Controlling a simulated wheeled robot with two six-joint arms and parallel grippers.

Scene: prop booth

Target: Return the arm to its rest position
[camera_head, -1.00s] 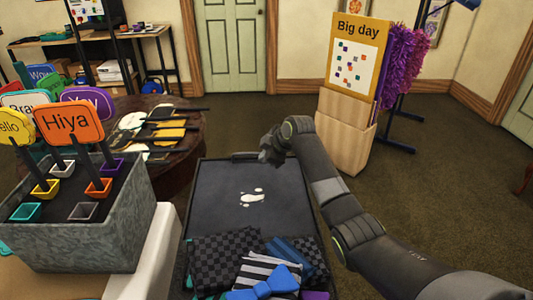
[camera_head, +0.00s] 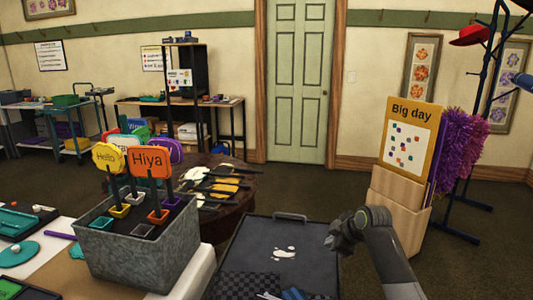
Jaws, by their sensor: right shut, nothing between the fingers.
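My right arm comes in from the lower right of the head view. Its gripper (camera_head: 339,241) is shut and empty, over the right edge of the dark tray (camera_head: 258,245). A white shape marks the tray's surface, and folded checkered cloth (camera_head: 240,285) lies at its near end. My left gripper does not show.
A grey planter (camera_head: 140,251) with several word signs, such as the orange Hiya sign (camera_head: 150,162), stands at left. A round dark table (camera_head: 240,200) holds flat items behind the tray. The Big day board (camera_head: 408,140) in a wooden holder (camera_head: 398,205) stands right, near a coat stand (camera_head: 485,110).

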